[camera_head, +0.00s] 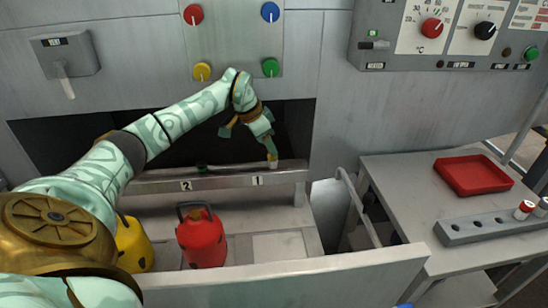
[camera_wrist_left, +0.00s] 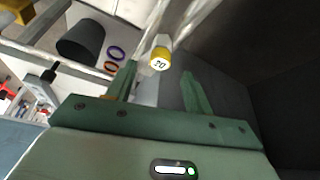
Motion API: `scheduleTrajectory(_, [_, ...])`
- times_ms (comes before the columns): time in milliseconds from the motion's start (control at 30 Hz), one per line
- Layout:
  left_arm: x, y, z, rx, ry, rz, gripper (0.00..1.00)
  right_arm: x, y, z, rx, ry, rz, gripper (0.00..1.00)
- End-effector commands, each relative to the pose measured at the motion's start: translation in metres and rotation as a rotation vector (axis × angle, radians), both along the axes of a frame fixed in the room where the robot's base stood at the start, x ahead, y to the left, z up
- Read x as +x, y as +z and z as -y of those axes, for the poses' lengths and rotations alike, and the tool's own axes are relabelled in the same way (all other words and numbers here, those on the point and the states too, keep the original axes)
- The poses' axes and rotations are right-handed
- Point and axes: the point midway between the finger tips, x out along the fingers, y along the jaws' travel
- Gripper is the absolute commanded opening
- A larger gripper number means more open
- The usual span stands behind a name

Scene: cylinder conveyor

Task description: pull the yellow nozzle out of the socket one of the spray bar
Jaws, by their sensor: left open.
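The spray bar (camera_head: 225,178) is a grey rail in front of a dark opening, with sockets labelled 2 and 1. The yellow nozzle (camera_head: 272,158) is at the socket one end, upright as far as I can tell. Contact cannot be told. A green nozzle (camera_head: 203,168) is at socket two. My right gripper is out of view.
A red can (camera_head: 203,242) and a yellow can (camera_head: 132,245) stand below the bar, behind a low front panel (camera_head: 290,277). A red tray (camera_head: 473,175) and a grey rack (camera_head: 490,225) are on the right table. Coloured knobs are on the wall above.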

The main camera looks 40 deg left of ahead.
Motion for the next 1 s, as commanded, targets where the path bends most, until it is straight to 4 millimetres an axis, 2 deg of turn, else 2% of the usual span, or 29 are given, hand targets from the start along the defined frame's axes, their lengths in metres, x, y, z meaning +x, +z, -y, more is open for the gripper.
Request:
scheduleTrajectory(33, [0.004, -0.015, 0.002, -0.003, -0.001, -0.004, 0.52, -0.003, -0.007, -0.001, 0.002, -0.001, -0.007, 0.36])
scheduleTrajectory(200, [0.013, -0.038, 0.005, -0.001, -0.001, -0.003, 0.52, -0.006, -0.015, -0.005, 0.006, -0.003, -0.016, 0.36])
scheduleTrajectory(367, [0.016, -0.046, 0.006, -0.001, 0.001, -0.001, 0.52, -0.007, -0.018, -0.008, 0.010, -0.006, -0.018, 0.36])
scheduleTrajectory(633, [0.017, -0.046, 0.006, 0.000, 0.000, 0.001, 0.52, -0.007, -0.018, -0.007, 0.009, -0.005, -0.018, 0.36])
scheduleTrajectory(667, [0.017, -0.046, 0.006, 0.000, 0.000, 0.001, 0.49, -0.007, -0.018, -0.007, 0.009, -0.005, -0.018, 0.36])
scheduleTrajectory(800, [0.017, -0.046, 0.006, 0.000, 0.000, 0.000, 0.10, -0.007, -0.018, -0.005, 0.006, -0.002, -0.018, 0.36])
scheduleTrajectory(833, [0.017, -0.046, 0.006, 0.000, 0.000, 0.000, 0.04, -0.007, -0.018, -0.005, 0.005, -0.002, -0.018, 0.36])
scheduleTrajectory(867, [0.017, -0.046, 0.006, 0.000, 0.000, 0.000, 0.04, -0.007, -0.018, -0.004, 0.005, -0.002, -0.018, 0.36])
scheduleTrajectory(900, [0.017, -0.046, 0.006, 0.000, 0.000, 0.000, 0.23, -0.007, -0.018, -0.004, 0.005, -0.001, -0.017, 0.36])
scheduleTrajectory(1000, [0.017, -0.046, 0.006, 0.000, 0.000, 0.000, 0.00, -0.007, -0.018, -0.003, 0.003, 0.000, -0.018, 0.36])
